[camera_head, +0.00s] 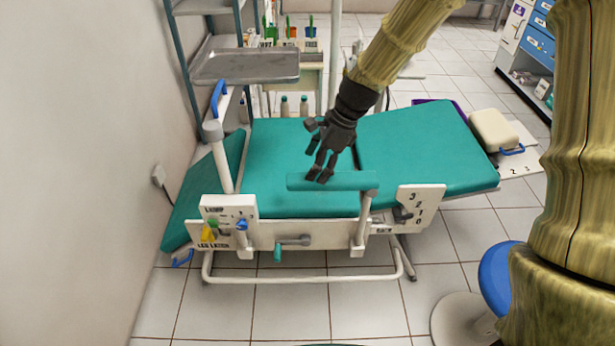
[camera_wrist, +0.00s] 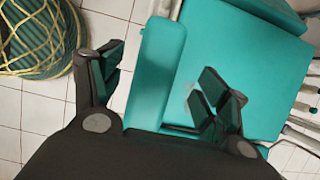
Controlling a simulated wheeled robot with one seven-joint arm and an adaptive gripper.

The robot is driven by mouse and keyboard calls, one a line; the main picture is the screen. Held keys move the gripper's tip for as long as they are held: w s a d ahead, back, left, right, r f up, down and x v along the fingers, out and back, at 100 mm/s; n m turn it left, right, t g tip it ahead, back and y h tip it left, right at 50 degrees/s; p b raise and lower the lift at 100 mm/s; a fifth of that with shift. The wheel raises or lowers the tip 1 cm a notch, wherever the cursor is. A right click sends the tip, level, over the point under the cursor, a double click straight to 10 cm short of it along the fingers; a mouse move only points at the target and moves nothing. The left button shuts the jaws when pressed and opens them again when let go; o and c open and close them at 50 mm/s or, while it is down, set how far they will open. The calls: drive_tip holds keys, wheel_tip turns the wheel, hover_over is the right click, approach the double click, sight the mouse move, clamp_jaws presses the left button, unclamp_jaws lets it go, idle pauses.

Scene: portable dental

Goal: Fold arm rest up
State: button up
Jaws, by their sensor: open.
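The arm rest (camera_head: 350,181) is a teal padded bar lying level along the near side of the teal dental chair (camera_head: 430,150). A white post (camera_head: 362,225) carries it at its right end. My dark gripper (camera_head: 319,170) is over the left half of the arm rest, fingers pointing down, and covers part of it. In the wrist view the arm rest (camera_wrist: 158,60) runs between the two spread fingers (camera_wrist: 162,76), with visible gaps at both sides. The gripper is open and holds nothing. I cannot tell how far the fingertips reach down past the pad.
A white side panel with levers (camera_head: 232,215) and a numbered plate (camera_head: 415,208) sit below the chair's near edge. A metal tray (camera_head: 246,66) stands behind left, near the wall. A blue stool (camera_head: 496,275) is at the right. The tiled floor in front is clear.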

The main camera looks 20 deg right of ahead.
drive_tip(key=shift+x, duration=2.7)
drive_tip(key=c, duration=1.5)
drive_tip(key=shift+o, duration=0.2)
drive_tip(key=shift+r, duration=0.15)
